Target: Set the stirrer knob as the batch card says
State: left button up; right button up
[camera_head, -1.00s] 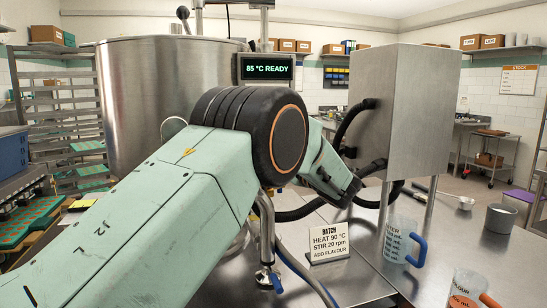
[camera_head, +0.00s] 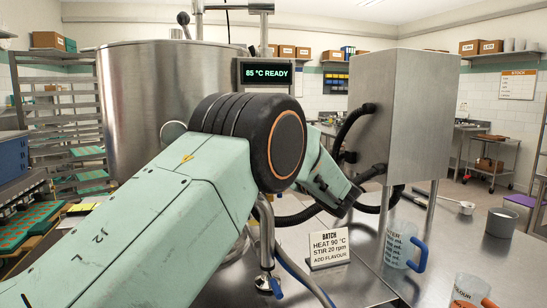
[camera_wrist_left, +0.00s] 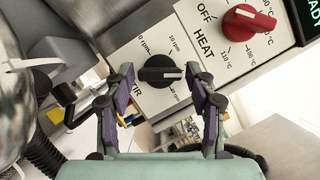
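The batch card (camera_head: 328,248) stands on the steel table in the head view and reads HEAT 90 °C, STIR 20 rpm, ADD FLAVOUR. The black stirrer knob (camera_wrist_left: 160,74) with a white line is on a white panel in the left wrist view, near rpm marks and a partly covered STIR label. The line lies nearly level in the picture; which end points is unclear. My left gripper (camera_wrist_left: 160,72) is open, with one finger on each side of the knob; contact is unclear. Its fingers are hidden in the head view. My right gripper is not in view.
The red heat knob (camera_wrist_left: 248,19) sits beside the stirrer knob. A display (camera_head: 266,72) reads 85 °C READY, near the big steel kettle (camera_head: 150,105). Measuring jugs (camera_head: 400,244) (camera_head: 470,292) stand at the right. Black hoses (camera_head: 352,130) run from a steel box (camera_head: 410,110).

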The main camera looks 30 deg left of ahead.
pick_arm(q)
jog(key=shift+o, duration=0.6)
jog(key=v, duration=1.2)
jog(key=shift+d+f, duration=0.1)
